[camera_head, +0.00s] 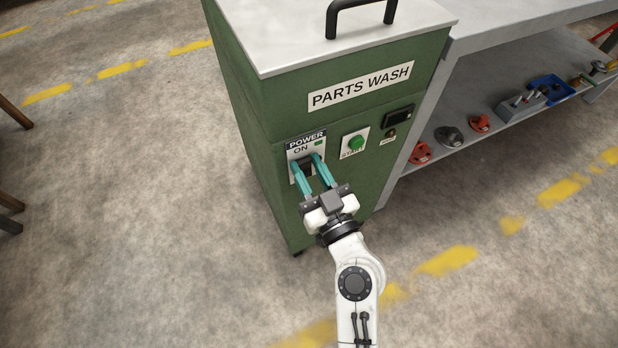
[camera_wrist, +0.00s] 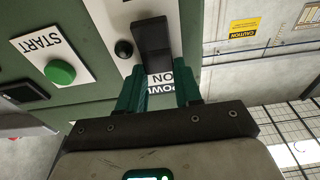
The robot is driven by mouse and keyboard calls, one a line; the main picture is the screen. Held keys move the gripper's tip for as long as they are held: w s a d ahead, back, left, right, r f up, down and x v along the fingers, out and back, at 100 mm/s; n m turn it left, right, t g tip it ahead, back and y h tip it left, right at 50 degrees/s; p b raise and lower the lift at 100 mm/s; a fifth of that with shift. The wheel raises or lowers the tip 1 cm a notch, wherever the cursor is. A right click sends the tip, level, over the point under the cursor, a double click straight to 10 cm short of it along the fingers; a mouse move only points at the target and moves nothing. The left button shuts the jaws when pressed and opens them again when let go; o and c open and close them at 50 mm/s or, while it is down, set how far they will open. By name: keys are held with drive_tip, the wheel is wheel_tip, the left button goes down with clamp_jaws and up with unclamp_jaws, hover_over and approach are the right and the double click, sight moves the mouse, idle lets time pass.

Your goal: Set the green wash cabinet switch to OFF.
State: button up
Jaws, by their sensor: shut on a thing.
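The green wash cabinet (camera_head: 262,120), labelled PARTS WASH, stands at the middle of the head view. Its white POWER panel (camera_head: 292,152) is on the front, at the left, with ON readable near the top. The black power switch (camera_wrist: 152,38) shows in the wrist view, with the ON label upside down below it. In the head view the switch is mostly hidden by my gripper (camera_head: 306,160). Its teal fingers reach the panel, one on each side of the switch, and are shut on it. An OFF mark is not visible, and I cannot tell the switch's setting.
A green START button (camera_head: 356,143) and a small dark display (camera_head: 398,115) are right of the POWER panel. A black handle (camera_head: 361,8) is on the lid. A grey bench (camera_head: 530,25) with a shelf of parts adjoins at right.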

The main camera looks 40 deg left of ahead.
drive_tip(key=shift+d+f+t+y+b, duration=0.2)
drive_tip(key=shift+f+t+y+b, duration=0.45)
drive_tip(key=shift+b, duration=3.95)
drive_tip(key=shift+r+y+b, duration=0.2)
drive_tip(key=shift+y+b, duration=0.15)
drive_tip(key=shift+b, duration=0.65)
drive_tip(key=shift+r+b, duration=0.2)
drive_tip(key=shift+b, duration=0.2)
drive_tip(key=o, duration=1)
drive_tip(key=shift+o, duration=0.2)
drive_tip(key=shift+s+d+f, duration=0.1)
drive_tip(key=shift+d, duration=0.05)
drive_tip(key=shift+s+d+f, duration=0.1)
drive_tip(key=shift+d+f, duration=0.1)
drive_tip(key=shift+d, duration=0.05)
drive_tip(key=b+v, duration=0.2)
drive_tip(key=v, duration=0.8)
